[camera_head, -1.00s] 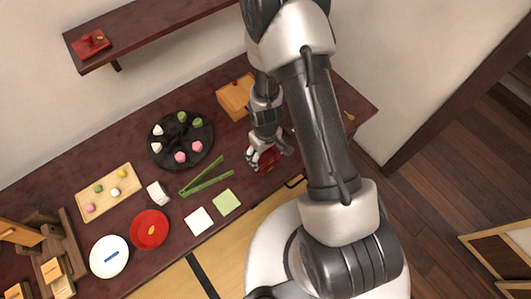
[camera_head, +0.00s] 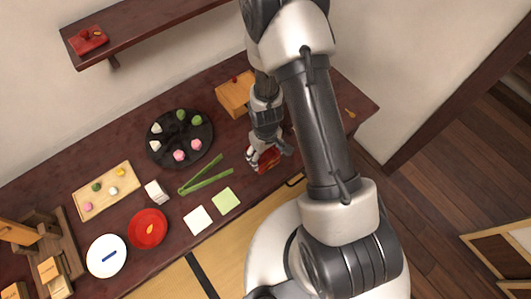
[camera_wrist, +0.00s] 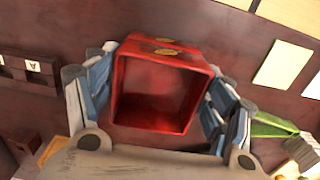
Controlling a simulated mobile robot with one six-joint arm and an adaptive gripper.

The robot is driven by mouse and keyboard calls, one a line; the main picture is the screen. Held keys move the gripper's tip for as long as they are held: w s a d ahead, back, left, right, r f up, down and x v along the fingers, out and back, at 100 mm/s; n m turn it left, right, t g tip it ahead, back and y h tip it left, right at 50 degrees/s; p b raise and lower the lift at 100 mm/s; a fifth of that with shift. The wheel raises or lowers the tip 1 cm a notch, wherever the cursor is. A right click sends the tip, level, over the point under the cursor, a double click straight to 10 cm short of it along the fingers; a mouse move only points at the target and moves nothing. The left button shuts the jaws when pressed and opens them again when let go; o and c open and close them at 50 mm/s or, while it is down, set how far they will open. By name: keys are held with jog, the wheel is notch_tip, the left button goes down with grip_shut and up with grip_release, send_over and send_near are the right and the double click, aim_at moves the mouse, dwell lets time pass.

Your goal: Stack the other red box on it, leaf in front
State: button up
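A red open box (camera_wrist: 160,92) lies between the two fingers of my gripper (camera_wrist: 160,105) in the wrist view, its hollow facing the camera. The fingers lie close along both its sides and appear to hold it. Two gold leaf marks show on its far side, one just beyond the other; a second red box (camera_wrist: 150,37) appears to be directly beneath, mostly hidden. In the head view, red (camera_head: 268,158) shows under my gripper (camera_head: 266,158), near the table's front edge, and the fingers hide part of it.
Green tongs (camera_head: 205,176), white and pale green squares (camera_head: 226,201), a red plate (camera_head: 148,229) and a black round tray (camera_head: 180,153) of sweets lie left of my gripper. A wooden box (camera_head: 235,94) stands behind it. The table to the right is mostly clear.

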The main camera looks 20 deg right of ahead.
jog(key=o, duration=0.5)
jog(key=shift+o, duration=0.2)
jog(key=shift+r, duration=0.15)
notch_tip(320, 180, up, 12)
dwell(0.6)
jog(key=s+r+m+t, duration=0.1)
jog(key=s+r, duration=0.1)
jog(key=r, duration=0.7)
jog(key=s+r+m+t, duration=0.1)
jog(key=s+r, duration=0.1)
jog(key=r, duration=0.6)
jog(key=s+r+m+t, duration=0.1)
jog(key=s+r+t, duration=0.1)
jog(key=s+r, duration=0.8)
jog(key=shift+s+r+m+t, duration=0.15)
jog(key=shift+s+m+t, duration=0.15)
jog(key=shift+s, duration=0.25)
